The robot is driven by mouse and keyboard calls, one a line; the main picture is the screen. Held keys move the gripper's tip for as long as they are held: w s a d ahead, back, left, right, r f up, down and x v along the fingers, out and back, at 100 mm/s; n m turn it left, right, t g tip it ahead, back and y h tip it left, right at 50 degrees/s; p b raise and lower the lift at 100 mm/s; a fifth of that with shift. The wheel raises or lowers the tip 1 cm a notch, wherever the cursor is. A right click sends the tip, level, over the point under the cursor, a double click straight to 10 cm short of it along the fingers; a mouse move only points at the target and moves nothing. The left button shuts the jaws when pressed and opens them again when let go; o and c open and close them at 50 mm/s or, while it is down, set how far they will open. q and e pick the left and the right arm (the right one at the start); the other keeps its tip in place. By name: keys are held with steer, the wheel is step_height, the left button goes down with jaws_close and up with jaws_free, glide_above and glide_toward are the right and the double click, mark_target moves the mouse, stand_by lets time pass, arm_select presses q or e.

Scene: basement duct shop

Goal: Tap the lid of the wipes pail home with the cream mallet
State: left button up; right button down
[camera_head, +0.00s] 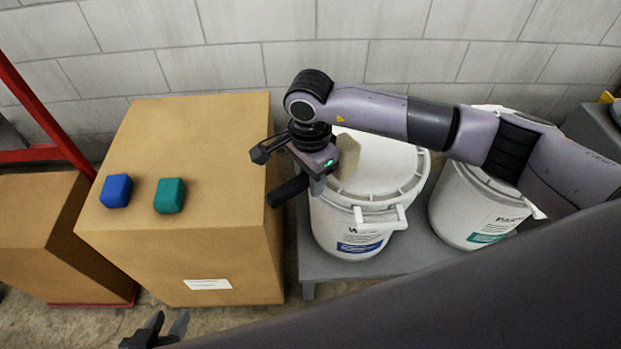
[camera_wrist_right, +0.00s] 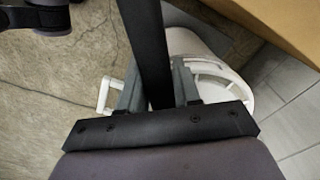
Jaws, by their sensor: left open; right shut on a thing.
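The wipes pail (camera_head: 335,222) is white with a blue label, and its white lid (camera_head: 385,160) lies on top; I cannot tell how firmly the lid sits. My right gripper (camera_head: 317,186) is shut on the black handle of the cream mallet (camera_head: 349,157), over the pail's left edge. The mallet head is over the lid, partly hidden by the gripper; I cannot tell if they touch. In the right wrist view the black handle (camera_wrist_right: 147,45) runs between the fingers (camera_wrist_right: 158,85), with the pail (camera_wrist_right: 190,45) behind. My left gripper (camera_head: 166,333) is open and empty at the bottom edge.
A second white pail (camera_head: 458,212) with a teal label stands to the right on the same grey platform (camera_head: 405,260). A large cardboard box (camera_head: 200,130) at left bears a blue block (camera_head: 116,191) and a teal block (camera_head: 169,195). A block wall (camera_head: 240,65) stands behind.

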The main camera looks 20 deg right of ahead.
steer(key=shift+r, duration=0.75)
steer(key=shift+r+p, duration=1.25)
steer(key=shift+r, duration=0.8)
steer(key=shift+w, duration=0.1)
